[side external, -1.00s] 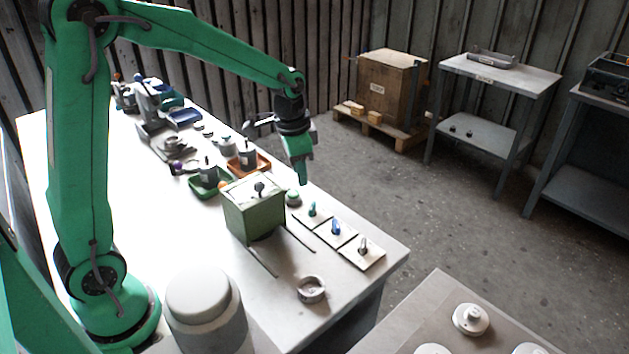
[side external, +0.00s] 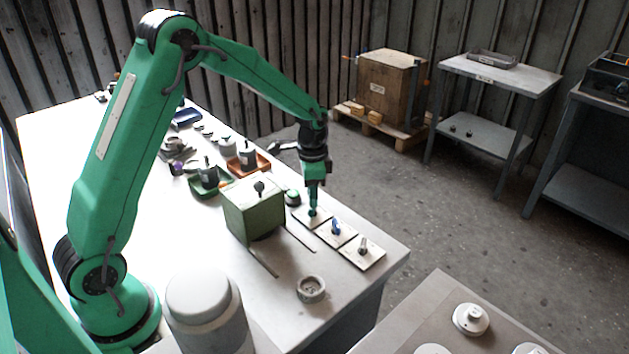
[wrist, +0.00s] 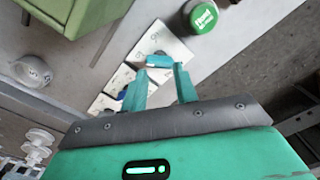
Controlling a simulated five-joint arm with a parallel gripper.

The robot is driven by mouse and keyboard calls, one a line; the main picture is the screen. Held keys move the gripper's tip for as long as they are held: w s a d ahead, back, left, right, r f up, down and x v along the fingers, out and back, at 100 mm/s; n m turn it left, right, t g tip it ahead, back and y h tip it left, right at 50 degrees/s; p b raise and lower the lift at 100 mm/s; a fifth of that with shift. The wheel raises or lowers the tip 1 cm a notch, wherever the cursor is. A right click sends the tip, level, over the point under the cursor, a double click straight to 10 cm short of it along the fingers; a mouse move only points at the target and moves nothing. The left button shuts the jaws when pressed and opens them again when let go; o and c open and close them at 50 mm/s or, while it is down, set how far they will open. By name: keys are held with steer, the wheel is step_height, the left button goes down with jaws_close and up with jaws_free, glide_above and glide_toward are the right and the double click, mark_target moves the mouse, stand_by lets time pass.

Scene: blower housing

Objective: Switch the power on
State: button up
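My gripper (side external: 313,208) points down over the plate with the teal switch knob, the plate closest to the green box. In the wrist view my gripper (wrist: 160,75) has its two teal fingers apart, with the teal knob (wrist: 158,61) between or just beyond their tips. I cannot tell whether they touch it. The teal knob's white plate (wrist: 168,42) has small lettering, too small to read surely. A blue-knob switch (side external: 336,229) and a grey-knob switch (side external: 363,247) sit on plates in the same row. A round green button (side external: 293,197) stands beside the teal-knob plate; it also shows in the wrist view (wrist: 201,16).
The green box (side external: 252,213) with a black knob on top stands close left of the switches. A small grey ring-shaped cup (side external: 311,289) and a large grey cylinder (side external: 205,310) are at the front. Trays with parts (side external: 210,182) lie behind. Bare table lies around the cup.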

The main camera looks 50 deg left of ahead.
steer(key=shift+f, duration=1.25)
steer(key=n, duration=0.3)
steer(key=shift+s, duration=0.1)
steer(key=n, duration=0.3)
steer(key=shift+n, duration=0.4)
steer(key=n, duration=0.3)
steer(key=shift+s+n, duration=0.1)
steer(key=shift+n, duration=0.2)
steer(key=n, duration=0.3)
steer(key=shift+r+n, duration=0.1)
steer(key=shift+n, duration=0.2)
steer(key=shift+w+f, duration=0.2)
steer(key=shift+f, duration=0.45)
